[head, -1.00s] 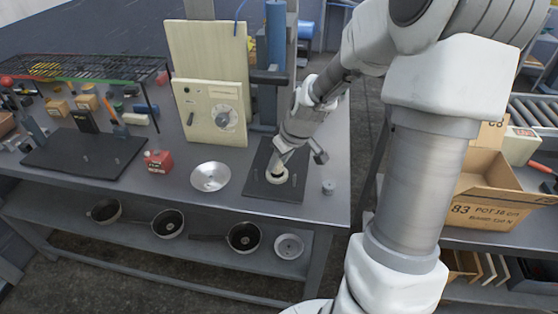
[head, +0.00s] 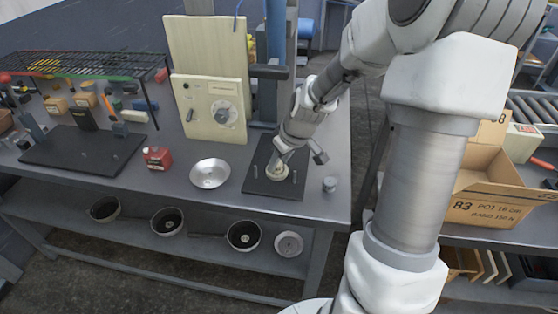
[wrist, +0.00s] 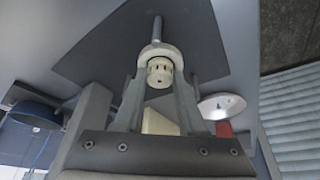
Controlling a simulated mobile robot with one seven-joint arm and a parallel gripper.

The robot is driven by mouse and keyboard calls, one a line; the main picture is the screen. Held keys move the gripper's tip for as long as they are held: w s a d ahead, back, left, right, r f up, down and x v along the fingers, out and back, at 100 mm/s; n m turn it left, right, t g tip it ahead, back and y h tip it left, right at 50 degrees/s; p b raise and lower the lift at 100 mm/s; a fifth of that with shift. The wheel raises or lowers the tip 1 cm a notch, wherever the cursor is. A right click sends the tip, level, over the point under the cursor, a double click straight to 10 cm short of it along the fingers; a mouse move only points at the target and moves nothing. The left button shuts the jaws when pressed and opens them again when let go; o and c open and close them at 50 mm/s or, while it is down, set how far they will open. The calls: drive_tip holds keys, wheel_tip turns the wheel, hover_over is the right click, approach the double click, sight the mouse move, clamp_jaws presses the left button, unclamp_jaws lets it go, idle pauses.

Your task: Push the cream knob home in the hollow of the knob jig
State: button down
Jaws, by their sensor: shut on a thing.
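The knob jig (head: 271,176) is a pale ring standing on a dark plate (head: 257,187) near the right end of the bench. Its ring also shows in the wrist view (wrist: 149,52). My gripper (head: 281,163) points down at the ring. In the wrist view my gripper (wrist: 159,78) is shut on the cream knob (wrist: 160,74), a small round piece with dark slots. The knob lines up with the ring and overlaps its hollow in this view. I cannot tell how deep it sits. In the head view my fingers mostly hide the knob.
Upright pins stand on the dark plate. A shiny metal bowl (head: 210,173) lies left of it, and a small grey cylinder (head: 330,184) stands to its right. A pale panel with a dial (head: 212,112) and a blue column (head: 275,40) rise behind.

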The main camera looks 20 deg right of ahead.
drive_tip(key=shift+f, duration=0.25)
drive_tip(key=shift+c, duration=2)
unclamp_jaws()
drive_tip(key=p+v, duration=0.3)
drive_tip(key=v, duration=1.4)
drive_tip(key=shift+r, duration=0.3)
